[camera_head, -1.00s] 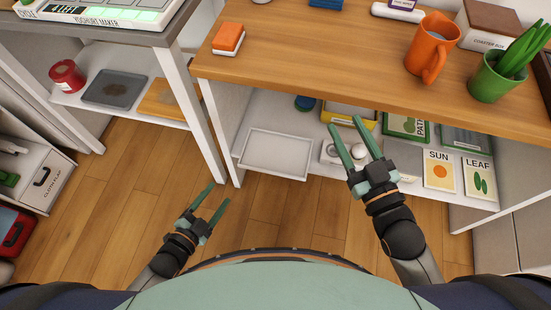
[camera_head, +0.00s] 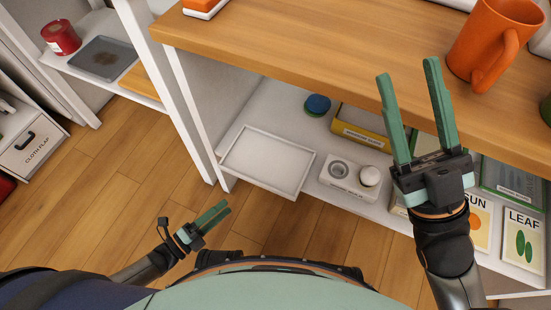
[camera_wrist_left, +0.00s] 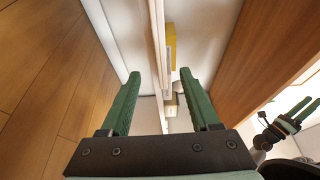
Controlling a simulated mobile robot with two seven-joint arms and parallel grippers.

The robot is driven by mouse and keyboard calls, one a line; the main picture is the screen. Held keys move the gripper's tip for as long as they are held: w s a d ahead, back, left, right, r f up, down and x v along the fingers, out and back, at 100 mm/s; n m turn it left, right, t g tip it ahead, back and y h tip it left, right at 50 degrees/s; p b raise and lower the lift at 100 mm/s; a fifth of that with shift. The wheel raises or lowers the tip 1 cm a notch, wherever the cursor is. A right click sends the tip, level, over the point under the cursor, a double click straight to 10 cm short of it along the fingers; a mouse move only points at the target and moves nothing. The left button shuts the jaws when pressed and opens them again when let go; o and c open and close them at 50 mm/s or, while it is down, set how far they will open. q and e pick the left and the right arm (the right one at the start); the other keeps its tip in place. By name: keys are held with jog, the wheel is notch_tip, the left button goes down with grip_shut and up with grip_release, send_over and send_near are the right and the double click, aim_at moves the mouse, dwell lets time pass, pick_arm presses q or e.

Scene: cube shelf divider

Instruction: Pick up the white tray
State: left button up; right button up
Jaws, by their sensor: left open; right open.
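The white tray (camera_head: 262,168) is a shallow rectangle lying flat on the white lower shelf, at its left end and close to the front edge. My left gripper (camera_head: 227,207) is open and empty in front of the shelf, over the floor, below and left of the tray in the head view. In the left wrist view the left gripper (camera_wrist_left: 160,75) has its fingers apart with nothing between them; I cannot clearly make out the tray there. My right gripper (camera_head: 407,69) is open and empty, in front of the wooden top, to the right of the tray.
The wooden top (camera_head: 290,62) overhangs the lower shelf. A white holder with round parts (camera_head: 348,178) stands right of the tray, with a yellow box (camera_head: 362,130) and a blue-topped round item (camera_head: 317,105) behind. An orange mug (camera_head: 492,45) stands above. A white leg (camera_head: 195,110) rises left of the tray.

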aim_at(253, 182)
pick_arm(q)
jog(key=b+x, duration=0.2)
jog(key=x, duration=1)
jog(key=shift+w, duration=0.3)
grip_shut()
jog(key=shift+r, duration=0.1)
dwell(0.9)
